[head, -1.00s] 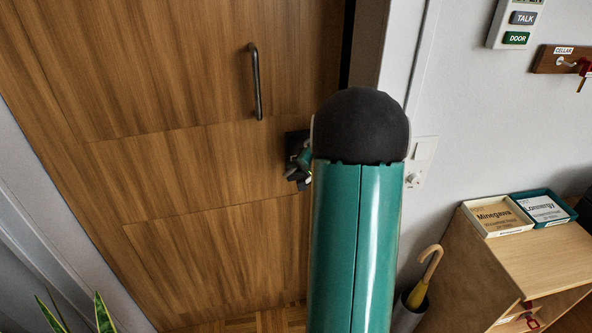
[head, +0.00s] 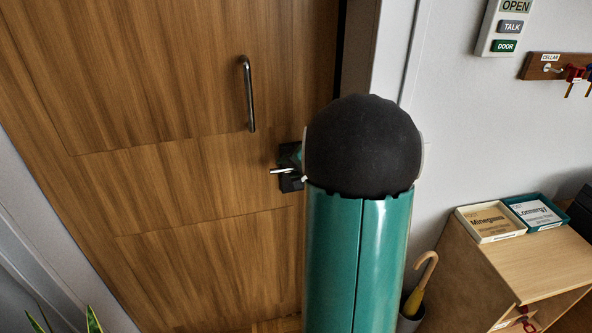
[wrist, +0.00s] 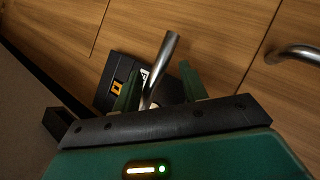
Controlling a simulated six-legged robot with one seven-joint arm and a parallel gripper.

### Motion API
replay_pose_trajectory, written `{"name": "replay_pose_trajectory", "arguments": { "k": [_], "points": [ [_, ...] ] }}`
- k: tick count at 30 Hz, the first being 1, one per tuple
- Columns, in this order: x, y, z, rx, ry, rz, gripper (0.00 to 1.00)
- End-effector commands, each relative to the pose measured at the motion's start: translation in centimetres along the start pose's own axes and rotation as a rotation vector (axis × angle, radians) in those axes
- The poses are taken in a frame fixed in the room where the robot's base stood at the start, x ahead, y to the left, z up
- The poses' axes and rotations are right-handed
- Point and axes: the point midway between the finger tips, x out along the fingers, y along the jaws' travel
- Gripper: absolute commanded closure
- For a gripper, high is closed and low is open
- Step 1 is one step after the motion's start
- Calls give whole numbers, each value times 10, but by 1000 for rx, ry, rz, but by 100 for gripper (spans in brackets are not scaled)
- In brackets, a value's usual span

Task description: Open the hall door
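The hall door (head: 180,190) is a wood-panelled door that looks shut, with a dark strip along its right edge. Its metal lever handle (head: 281,170) sits on a dark plate (head: 291,183) at the door's right side. In the wrist view the lever (wrist: 163,62) runs between the two green fingers of my gripper (wrist: 158,88), over the dark plate (wrist: 112,75). My arm hides most of the gripper in the head view.
A vertical metal pull bar (head: 249,94) is on the door above the lever. On the right wall are a button panel (head: 502,28) and a key rack (head: 555,67). A wooden cabinet (head: 530,262) with trays and an umbrella (head: 421,283) stand to the right. Plant leaves (head: 92,320) show at lower left.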

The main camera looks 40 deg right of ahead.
Motion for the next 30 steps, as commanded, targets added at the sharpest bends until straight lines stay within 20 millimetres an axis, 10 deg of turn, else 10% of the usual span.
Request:
{"name": "replay_pose_trajectory", "arguments": {
  "k": [18, 30],
  "points": [
    [-98, -39, 45, -6, 10, -8, 63],
    [-117, -42, 59, -4, 6, -5, 63]
  ]
}}
